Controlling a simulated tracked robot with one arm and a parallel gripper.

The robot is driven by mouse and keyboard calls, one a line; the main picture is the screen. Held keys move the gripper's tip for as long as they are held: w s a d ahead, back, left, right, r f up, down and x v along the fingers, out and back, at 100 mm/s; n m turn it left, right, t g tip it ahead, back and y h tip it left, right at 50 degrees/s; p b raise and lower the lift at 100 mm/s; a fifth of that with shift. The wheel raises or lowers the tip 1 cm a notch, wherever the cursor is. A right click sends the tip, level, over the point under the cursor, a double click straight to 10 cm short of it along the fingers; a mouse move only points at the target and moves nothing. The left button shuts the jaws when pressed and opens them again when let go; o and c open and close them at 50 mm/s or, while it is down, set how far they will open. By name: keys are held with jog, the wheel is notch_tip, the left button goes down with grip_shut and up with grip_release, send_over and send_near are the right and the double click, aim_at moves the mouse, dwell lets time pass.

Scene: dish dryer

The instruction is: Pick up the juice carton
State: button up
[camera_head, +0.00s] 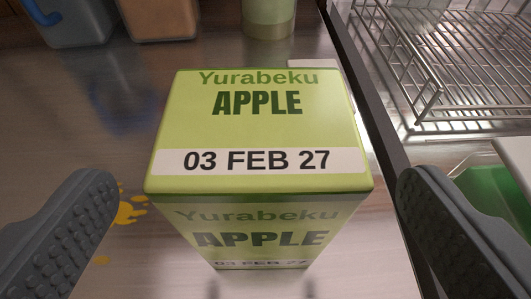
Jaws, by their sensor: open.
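The juice carton (259,130) is a green box marked "Yurabeku APPLE" with a white date band. It stands upright on the metal counter in the middle of the view, with its top and near side showing. My gripper (255,205) is open. Its two grey, studded fingers are at the lower left and lower right, one on each side of the carton. A gap shows between each finger and the carton, and neither finger touches it.
A wire dish rack (450,60) is at the upper right, beyond a dark edge (365,110). A green container (490,195) is at the right. A blue-grey mug (75,22), a brown container (160,18) and a green one (269,18) stand behind. Yellow spots (130,210) mark the counter.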

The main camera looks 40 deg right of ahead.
aim_at(259, 113)
jog(key=shift+r+b+x, duration=0.2)
jog(key=shift+b+x, duration=0.1)
jog(key=shift+x, duration=1.35)
jog(key=shift+r+b+x, duration=0.25)
jog(key=shift+x, duration=1.45)
jog(key=shift+w+d+r, duration=0.1)
jog(key=shift+d, duration=0.05)
jog(key=c, duration=1.9)
